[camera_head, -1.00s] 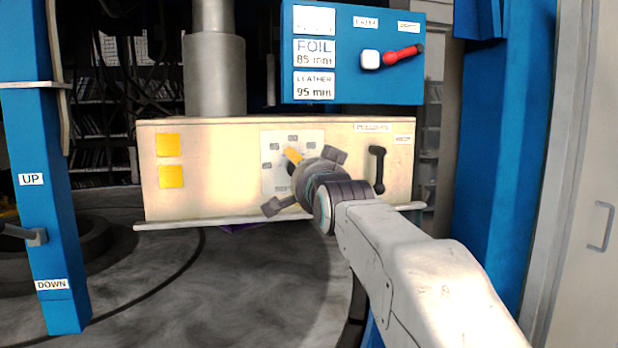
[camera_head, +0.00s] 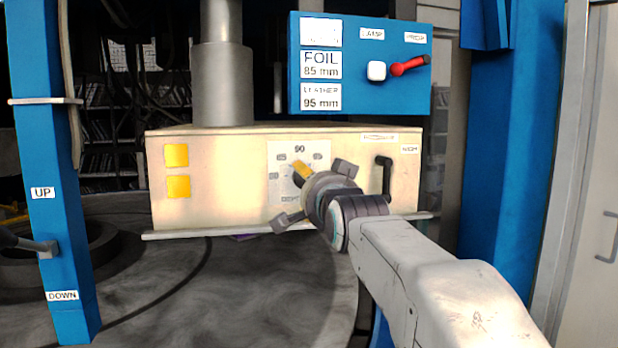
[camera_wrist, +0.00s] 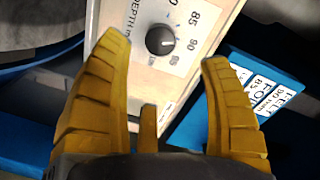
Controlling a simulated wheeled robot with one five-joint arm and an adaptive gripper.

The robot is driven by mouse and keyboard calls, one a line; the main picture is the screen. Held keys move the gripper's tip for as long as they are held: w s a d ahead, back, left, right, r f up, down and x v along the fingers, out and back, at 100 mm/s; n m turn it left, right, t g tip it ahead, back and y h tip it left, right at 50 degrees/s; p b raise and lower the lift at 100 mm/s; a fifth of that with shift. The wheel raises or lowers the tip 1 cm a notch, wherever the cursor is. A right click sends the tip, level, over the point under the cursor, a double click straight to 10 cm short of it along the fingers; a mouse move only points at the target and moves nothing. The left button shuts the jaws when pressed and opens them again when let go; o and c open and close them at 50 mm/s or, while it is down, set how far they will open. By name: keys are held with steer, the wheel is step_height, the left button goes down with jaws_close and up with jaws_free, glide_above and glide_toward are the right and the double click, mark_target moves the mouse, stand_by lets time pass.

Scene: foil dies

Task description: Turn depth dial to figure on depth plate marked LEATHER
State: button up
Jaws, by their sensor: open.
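The depth dial (camera_wrist: 160,41) is a round black knob on a white scale marked with 85, 90 and other figures. Its pointer setting is too small to read. My gripper (camera_wrist: 165,52) is open, with one yellow finger on each side of the dial in the wrist view; no contact with it shows. In the head view my gripper (camera_head: 303,170) is in front of the scale plate (camera_head: 284,160) and hides most of the dial. The LEATHER plate (camera_head: 320,97) on the blue panel reads 95 mm.
A dark handle (camera_head: 385,174) stands out right of my gripper. The blue post (camera_head: 45,130) is at the left.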

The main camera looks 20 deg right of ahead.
mark_target(302, 177)
steer(key=shift+w+d+f+n+t+p, duration=0.1)
steer(key=shift+w+d+n+p, duration=0.3)
steer(key=shift+w+n+p, duration=0.95)
steer(key=shift+w+d+n+t+p, duration=0.1)
steer(key=shift+w+d+n+p, duration=0.4)
steer(key=shift+w+n, duration=1.7)
steer(key=shift+w+d+f+n+t+p, duration=0.1)
steer(key=shift+w+d+n+p, duration=0.25)
steer(key=shift+w+n+p, duration=1)
steer(key=shift+w+b, duration=0.45)
steer(key=shift+w, duration=0.1)
steer(key=shift+c, duration=0.3)
steer(key=shift+r, duration=0.15)
steer(key=c, duration=1.2)
